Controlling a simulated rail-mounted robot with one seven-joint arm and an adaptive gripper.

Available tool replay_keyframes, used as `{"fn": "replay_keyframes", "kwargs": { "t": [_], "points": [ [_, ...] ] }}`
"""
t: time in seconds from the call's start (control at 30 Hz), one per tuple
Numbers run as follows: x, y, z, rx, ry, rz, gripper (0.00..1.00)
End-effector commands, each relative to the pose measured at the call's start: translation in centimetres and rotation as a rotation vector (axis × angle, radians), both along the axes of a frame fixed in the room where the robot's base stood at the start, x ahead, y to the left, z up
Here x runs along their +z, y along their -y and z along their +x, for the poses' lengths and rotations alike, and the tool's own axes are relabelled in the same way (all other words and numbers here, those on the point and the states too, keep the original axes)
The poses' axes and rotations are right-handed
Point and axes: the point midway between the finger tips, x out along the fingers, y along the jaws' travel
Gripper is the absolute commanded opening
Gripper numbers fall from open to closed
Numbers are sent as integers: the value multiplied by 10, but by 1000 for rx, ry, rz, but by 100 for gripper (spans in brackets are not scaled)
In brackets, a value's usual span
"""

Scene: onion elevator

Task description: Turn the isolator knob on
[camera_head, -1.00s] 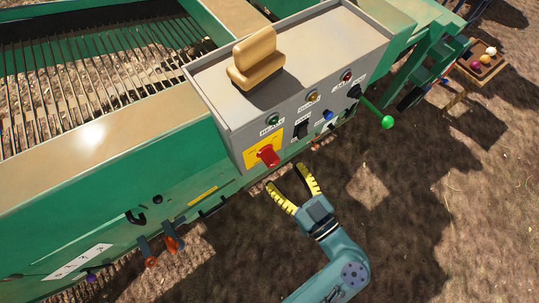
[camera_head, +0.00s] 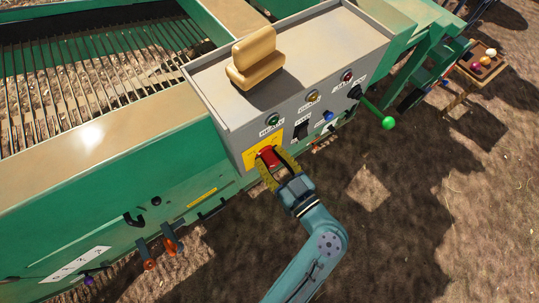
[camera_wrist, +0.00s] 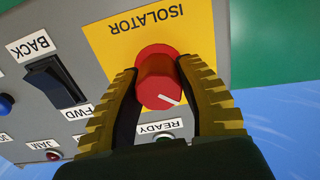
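The red isolator knob (camera_wrist: 157,82) sits on a yellow plate (camera_wrist: 108,42) marked ISOLATOR, which reads upside down in the wrist view. A white mark on the knob's face points to the lower right there. In the head view the knob (camera_head: 268,156) is at the lower left of the panel's front. My gripper (camera_head: 270,158) has one finger on each side of the knob; in the wrist view its yellow ribbed fingers (camera_wrist: 158,85) appear to press on the knob's sides. The finger contact is partly hidden by the fingers themselves.
Beside the knob are a black BACK/FWD rocker switch (camera_wrist: 55,82), a blue button (camera_wrist: 5,104) and the READY lamp (camera_wrist: 164,138). The grey control box (camera_head: 215,85) carries a tan wooden-looking block (camera_head: 255,62). A green-tipped lever (camera_head: 387,122) sticks out at the right. Open ground lies in front.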

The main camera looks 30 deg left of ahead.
Motion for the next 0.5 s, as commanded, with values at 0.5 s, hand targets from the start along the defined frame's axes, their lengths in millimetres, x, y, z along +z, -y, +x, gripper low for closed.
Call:
{"fn": "replay_keyframes", "kwargs": {
  "t": [0.5],
  "points": [
    [0,0,0,1,-43,20,0]
  ]
}}
